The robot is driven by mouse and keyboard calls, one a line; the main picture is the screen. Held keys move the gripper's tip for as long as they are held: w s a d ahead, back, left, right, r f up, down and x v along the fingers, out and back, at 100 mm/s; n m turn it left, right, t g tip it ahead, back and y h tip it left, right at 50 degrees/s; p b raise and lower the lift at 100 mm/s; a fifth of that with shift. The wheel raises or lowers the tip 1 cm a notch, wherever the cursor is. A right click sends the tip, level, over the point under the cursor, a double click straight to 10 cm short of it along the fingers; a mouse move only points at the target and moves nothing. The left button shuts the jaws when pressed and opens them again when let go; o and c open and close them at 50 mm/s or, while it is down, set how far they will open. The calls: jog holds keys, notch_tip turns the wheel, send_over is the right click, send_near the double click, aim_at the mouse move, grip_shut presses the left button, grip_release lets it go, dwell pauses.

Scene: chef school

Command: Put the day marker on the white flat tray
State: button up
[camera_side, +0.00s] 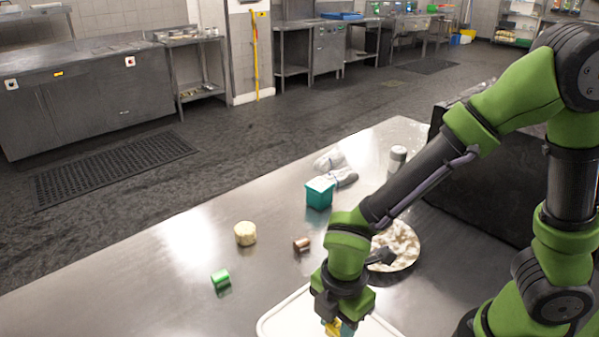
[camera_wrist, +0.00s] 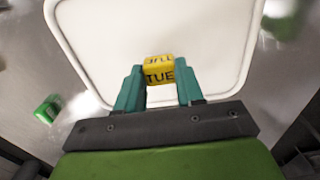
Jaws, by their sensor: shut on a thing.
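In the side view my gripper (camera_side: 338,328) is at the bottom edge, over the white flat tray (camera_side: 285,318). The tray (camera_wrist: 100,45) lies behind the marker in the wrist view. I cannot tell whether the marker touches the tray. My arm hides part of the tray.
A green item (camera_side: 220,279), a cream cylinder (camera_side: 245,233), a brown item (camera_side: 301,244) and a teal box (camera_side: 319,193) stand on the steel table. A round patterned plate (camera_side: 405,246) is partly behind my arm. The table's left part is clear.

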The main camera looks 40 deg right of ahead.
aim_at(337, 326)
jog(key=shift+f, duration=1.05)
jog(key=shift+f, duration=0.1)
jog(key=o, duration=1)
notch_tip(337, 326, up, 12)
jog(key=d+r+m+t, duration=0.2)
jog(key=d+r+m, duration=0.1)
jog(key=d+m, duration=0.2)
jog(key=d+r+m+t+y, duration=0.1)
jog(key=d+r+m+t, duration=0.1)
jog(key=d+m, duration=0.3)
jog(key=d+r+m+t+y, duration=0.1)
jog(key=d+r+m+t, duration=0.2)
jog(key=m, duration=0.9)
jog(key=shift+w+d+r, duration=0.15)
jog(key=shift+d+r, duration=0.35)
jog(key=shift+d, duration=0.1)
jog(key=shift+w+d+r, duration=0.15)
jog(key=shift+d+r, duration=0.35)
jog(key=shift+d, duration=0.05)
